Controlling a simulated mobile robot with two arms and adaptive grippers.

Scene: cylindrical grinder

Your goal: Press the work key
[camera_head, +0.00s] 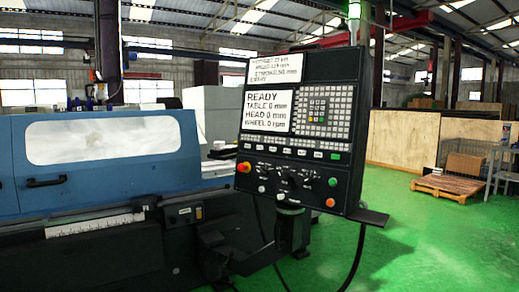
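A black control panel (222,180) of the grinder stands on an arm in the middle of the view. Its screen (266,111) reads READY, TABLE 0 mm, HEAD 0 mm, WHEEL 0 rpm. A keypad (324,110) is right of the screen, with a few green marks among its grey keys. Below runs a row of small pale keys (287,151), ending in a green key (334,156). Labels are too small to read, so I cannot tell which is the work key. Neither of my grippers is in view.
Lower on the panel are a red-orange knob (243,167), dark dials, a green button (333,181) and an orange button (330,202). A small shelf (368,216) juts out at its lower right. The blue grinder (95,165) is at left.

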